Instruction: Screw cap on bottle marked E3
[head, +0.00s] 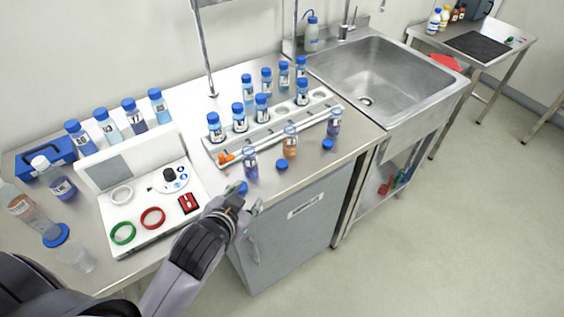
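Three uncapped bottles stand along the front of the bench: one with dark blue contents (250,164), one with orange contents (290,142) and one with purple-blue contents (334,123). Their labels are too small to read, so I cannot tell which is E3. A loose blue cap (243,187) lies in front of the first bottle, a second blue cap (282,165) in front of the orange one, and a third blue cap (327,144) by the last. My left gripper (244,197) appears open at the bench's front edge, close to the first cap. My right gripper is out of view.
A white rack (270,133) holding several blue-capped bottles stands behind the open bottles. A white device (145,207) with coloured rings is at left, with several bottles around it. A steel sink (375,75) adjoins at right.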

